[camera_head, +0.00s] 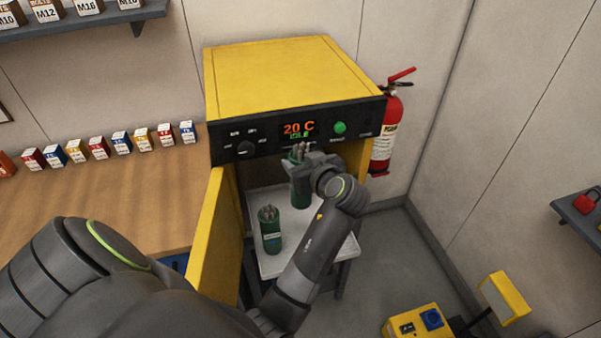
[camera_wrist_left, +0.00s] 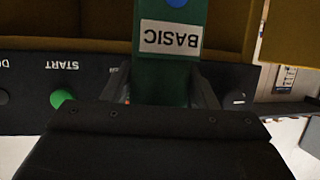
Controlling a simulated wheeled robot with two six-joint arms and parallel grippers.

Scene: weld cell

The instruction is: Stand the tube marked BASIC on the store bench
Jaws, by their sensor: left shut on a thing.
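My left gripper (camera_head: 302,168) is shut on a green tube (camera_head: 300,199), held upright in front of the yellow oven. Rod ends show at the tube's top above the gripper. In the left wrist view the fingers (camera_wrist_left: 165,85) sit either side of this tube (camera_wrist_left: 174,66), and its white label reads BASIC, upside down. Whether its foot touches the pale table below, I cannot tell. A second green tube (camera_head: 271,231) stands upright on that table (camera_head: 285,262), to the left; its label is too small to read. My right gripper is not in view.
The yellow oven (camera_head: 285,80) reads 20 C, IDLE; its door (camera_head: 218,235) stands open at the left. A wooden bench (camera_head: 130,200) with a row of small boxes (camera_head: 100,148) lies left. A fire extinguisher (camera_head: 385,130) hangs right of the oven.

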